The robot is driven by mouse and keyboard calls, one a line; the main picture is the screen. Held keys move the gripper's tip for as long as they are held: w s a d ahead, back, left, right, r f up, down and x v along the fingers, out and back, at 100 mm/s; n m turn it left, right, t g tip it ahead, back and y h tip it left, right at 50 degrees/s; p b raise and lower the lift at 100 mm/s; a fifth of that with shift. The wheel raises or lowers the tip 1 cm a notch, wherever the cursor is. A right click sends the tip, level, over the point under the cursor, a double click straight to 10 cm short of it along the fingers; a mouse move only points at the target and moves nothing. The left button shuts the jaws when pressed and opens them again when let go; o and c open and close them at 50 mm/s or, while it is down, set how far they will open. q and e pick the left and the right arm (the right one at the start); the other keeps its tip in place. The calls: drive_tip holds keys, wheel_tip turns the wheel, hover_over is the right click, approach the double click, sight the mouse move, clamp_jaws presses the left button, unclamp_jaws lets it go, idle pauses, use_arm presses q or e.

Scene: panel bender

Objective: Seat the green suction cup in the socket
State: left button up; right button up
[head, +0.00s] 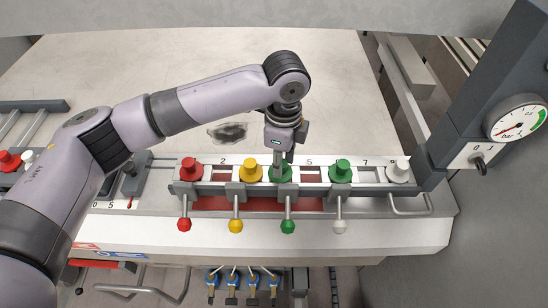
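A light rail (371,161) with numbered sockets runs along the front of the bench. One green suction cup (281,174) is at the rail, between the yellow cup and the number 5. My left gripper (281,165) points down right over this cup, and its fingers cover the cup's top. I cannot tell whether the fingers are closed on the cup, or whether the cup is fully down in its socket. A second green suction cup (342,170) stands upright on the rail to the right, clear of the gripper. My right gripper is not in view.
A red cup (189,169), a yellow cup (251,170) and a white cup (399,170) stand on the rail. Levers with coloured knobs (236,227) stick out in front. A grey post with a gauge (516,121) rises at right. The pale table behind is mostly clear.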

use_arm(q)
drive_tip(key=o, duration=0.3)
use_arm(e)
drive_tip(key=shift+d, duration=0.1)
use_arm(q)
drive_tip(key=shift+r, duration=0.3)
wheel_tip(320, 180, up, 12)
drive_tip(key=shift+a+f, duration=0.1)
drive_tip(key=shift+f, duration=0.1)
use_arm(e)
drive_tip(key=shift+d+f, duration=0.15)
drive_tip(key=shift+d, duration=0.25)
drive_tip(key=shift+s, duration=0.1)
